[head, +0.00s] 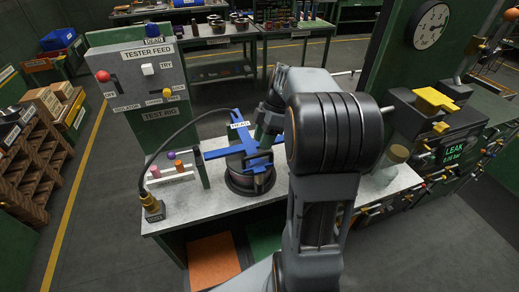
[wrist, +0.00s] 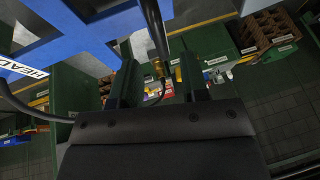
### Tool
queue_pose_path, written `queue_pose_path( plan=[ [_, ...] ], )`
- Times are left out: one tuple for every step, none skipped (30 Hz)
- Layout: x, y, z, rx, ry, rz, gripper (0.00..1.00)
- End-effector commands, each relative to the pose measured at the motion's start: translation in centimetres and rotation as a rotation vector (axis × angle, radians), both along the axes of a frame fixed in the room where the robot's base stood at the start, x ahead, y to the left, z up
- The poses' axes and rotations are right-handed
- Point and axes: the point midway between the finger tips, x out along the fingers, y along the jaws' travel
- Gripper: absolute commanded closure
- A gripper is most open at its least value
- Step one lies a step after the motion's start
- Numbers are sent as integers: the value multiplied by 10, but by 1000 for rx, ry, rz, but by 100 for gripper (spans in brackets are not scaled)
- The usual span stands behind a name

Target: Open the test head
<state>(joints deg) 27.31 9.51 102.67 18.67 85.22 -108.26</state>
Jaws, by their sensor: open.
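The test head is a blue cross-shaped frame (head: 228,148) with a white label reading HEAD. It sits over a round dark fixture (head: 250,180) on the grey bench. In the wrist view the blue frame (wrist: 75,40) fills the upper left. My gripper (wrist: 158,75) is open, with two dark green fingers apart. The left finger is very close to the blue frame; I cannot tell whether they touch. A black hose and a brass fitting show beyond the gap. In the head view my gripper (head: 268,130) is beside the head's right side, partly hidden by my arm.
A tester feed panel (head: 145,80) with knobs and switches stands at the bench's back left. A black hose arches from a brass fitting (head: 152,207) toward the head. A small rack (head: 172,172) with coloured knobs is left of the fixture. A leak meter (head: 455,150) stands at right.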

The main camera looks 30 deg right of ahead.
Motion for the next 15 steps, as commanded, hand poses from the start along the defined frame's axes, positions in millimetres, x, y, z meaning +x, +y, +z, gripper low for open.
queue_pose_path(
  plan=[
    [-1,4,-7,1,3,1,59],
    [-2,6,-11,1,3,1,59],
    [-2,8,-15,1,2,1,59],
    [-3,9,-19,1,3,1,59],
    [-3,10,-21,1,1,2,59],
    [-3,12,-25,0,1,0,59],
    [-3,13,-27,1,2,1,59],
    [-4,14,-29,1,2,1,59],
    [-4,15,-31,-1,1,1,59],
    [-4,15,-33,-1,0,0,59],
    [-4,16,-34,-1,0,0,59],
    [-4,16,-35,-1,1,0,59],
    [-4,17,-36,-1,1,0,59],
    [-5,17,-37,-1,1,0,59],
    [-5,17,-37,-1,1,0,59]
  ],
)
